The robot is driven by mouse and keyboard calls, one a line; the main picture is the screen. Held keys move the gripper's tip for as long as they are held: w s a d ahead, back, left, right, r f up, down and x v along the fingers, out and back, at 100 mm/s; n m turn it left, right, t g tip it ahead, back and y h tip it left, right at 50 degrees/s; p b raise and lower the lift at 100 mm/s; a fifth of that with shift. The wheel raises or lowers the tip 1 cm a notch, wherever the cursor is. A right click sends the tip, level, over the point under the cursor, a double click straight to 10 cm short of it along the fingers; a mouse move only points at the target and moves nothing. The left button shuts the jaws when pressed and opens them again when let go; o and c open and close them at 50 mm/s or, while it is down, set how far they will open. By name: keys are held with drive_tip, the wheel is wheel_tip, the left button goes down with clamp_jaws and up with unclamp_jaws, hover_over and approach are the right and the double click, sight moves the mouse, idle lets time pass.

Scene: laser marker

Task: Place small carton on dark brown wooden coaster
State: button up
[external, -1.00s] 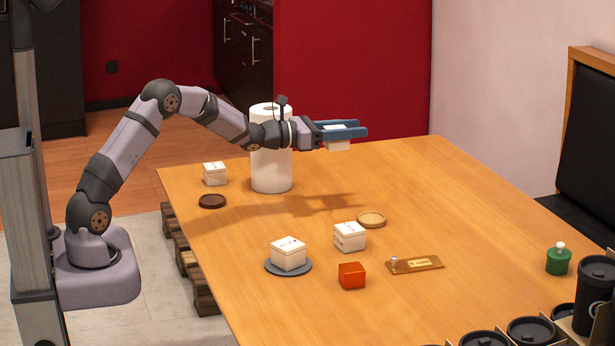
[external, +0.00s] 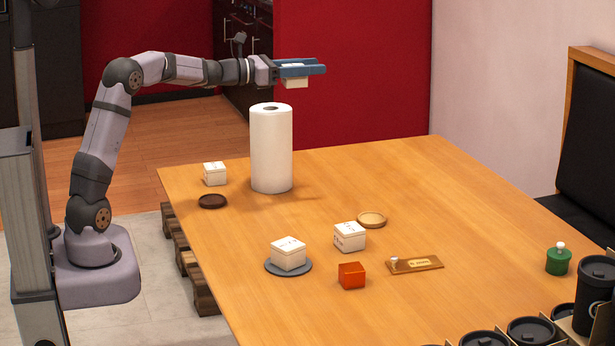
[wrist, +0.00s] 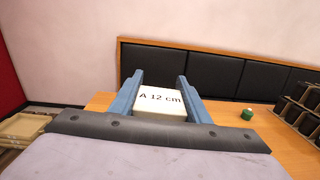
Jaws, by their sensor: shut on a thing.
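My gripper (external: 312,69) is shut on a small white carton (external: 296,84), held high above the table's far side, just above and to the right of the paper roll. In the wrist view the carton (wrist: 160,105) sits between the two blue fingers (wrist: 160,78); its top reads "A 12 cm". The dark brown wooden coaster (external: 212,201) lies bare on the table at the left, well below and left of my gripper.
A tall white paper roll (external: 271,150) stands near the coaster. A white carton (external: 215,174) stands behind it. Other cartons (external: 349,237) (external: 289,254), a light wooden coaster (external: 371,218), a grey disc (external: 275,270) and a red block (external: 352,275) lie nearer.

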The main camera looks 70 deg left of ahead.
drive_tip(key=s+a, duration=0.4)
drive_tip(key=s, duration=0.7)
drive_tip(key=y, duration=0.1)
hover_over(226, 202)
drive_tip(key=shift+n, duration=0.4)
drive_tip(key=shift+w+a+f+b, duration=0.1)
drive_tip(key=shift+a+f+b, duration=0.05)
drive_tip(key=shift+f, duration=4.6)
drive_tip(key=shift+s+a+f+b, duration=0.1)
drive_tip(key=shift+f+b, duration=0.05)
drive_tip(key=shift+f, duration=4.65)
drive_tip(key=shift+w+a+f+b, duration=0.1)
drive_tip(key=shift+a+f+b, duration=0.05)
drive_tip(key=shift+f, duration=4.6)
drive_tip(key=shift+f, duration=0.1)
drive_tip(key=o, duration=1.1)
